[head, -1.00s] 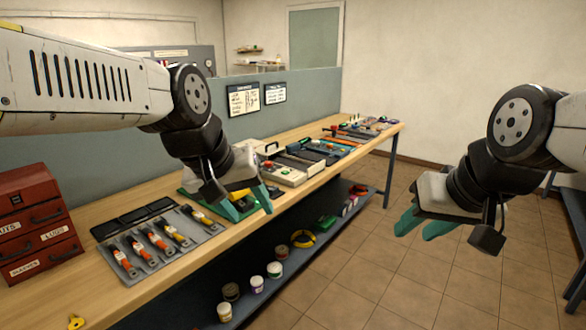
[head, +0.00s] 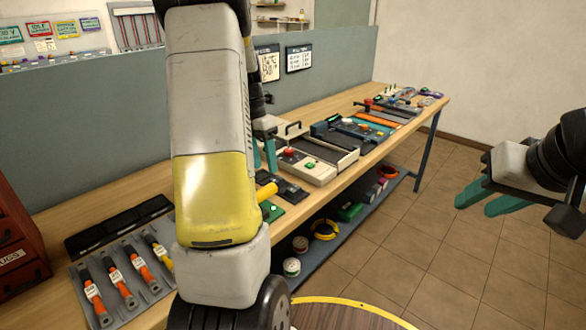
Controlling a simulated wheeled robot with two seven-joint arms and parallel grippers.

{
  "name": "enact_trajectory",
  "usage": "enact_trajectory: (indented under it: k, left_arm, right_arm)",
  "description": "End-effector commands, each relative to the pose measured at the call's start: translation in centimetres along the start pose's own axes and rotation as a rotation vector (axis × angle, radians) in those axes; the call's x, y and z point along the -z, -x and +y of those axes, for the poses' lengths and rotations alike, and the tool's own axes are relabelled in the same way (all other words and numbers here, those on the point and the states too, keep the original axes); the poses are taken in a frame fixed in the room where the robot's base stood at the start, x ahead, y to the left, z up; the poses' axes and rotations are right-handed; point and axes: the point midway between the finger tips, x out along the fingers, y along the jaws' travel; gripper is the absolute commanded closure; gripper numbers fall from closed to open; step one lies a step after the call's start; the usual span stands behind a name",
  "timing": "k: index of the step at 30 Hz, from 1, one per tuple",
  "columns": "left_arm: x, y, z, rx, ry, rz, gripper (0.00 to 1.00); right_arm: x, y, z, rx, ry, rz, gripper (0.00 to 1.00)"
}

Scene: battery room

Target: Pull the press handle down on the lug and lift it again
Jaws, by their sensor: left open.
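My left arm crosses the middle of the head view. My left gripper (head: 264,160) shows beside it, its teal fingers apart and pointing down above the bench. No object shows between them. A yellow handle-like part (head: 267,191) sticks out from behind my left arm, over a green base (head: 272,210). I cannot tell whether it is the press handle. It is below the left fingers and apart from them. My arm hides the rest of it. No lug can be made out. My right gripper (head: 487,200) is open and empty over the floor at right.
A cream device (head: 318,168) with red and green buttons stands on the wooden bench (head: 105,190). A grey tray of orange and yellow tools (head: 118,290) lies at front left, beside a red drawer box (head: 15,240). A lower shelf holds tubs. Floor at right is clear.

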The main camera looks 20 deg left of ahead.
Motion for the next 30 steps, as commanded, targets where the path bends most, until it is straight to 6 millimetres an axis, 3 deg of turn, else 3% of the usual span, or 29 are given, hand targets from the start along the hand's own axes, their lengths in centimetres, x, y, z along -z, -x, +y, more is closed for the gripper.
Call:
enact_trajectory:
  k: [13,25,26,30]
  left_arm:
    - [0.1,-6.4,0.0,0.002,0.002,0.002,0.48]
    - [0.0,-7.5,-0.1,0.000,0.000,-0.001,0.48]
    - [0.0,-7.5,-0.1,0.000,0.000,-0.001,0.50]
    - [0.0,-7.5,-0.1,0.000,0.000,-0.001,0.77]
  right_arm:
    - [0.0,0.0,0.0,0.000,0.000,0.000,0.64]
    - [0.0,0.0,0.0,0.000,0.000,0.000,0.64]
    - [0.0,0.0,0.0,0.000,0.000,0.000,0.64]
    - [0.0,0.0,0.0,0.000,0.000,0.000,0.64]
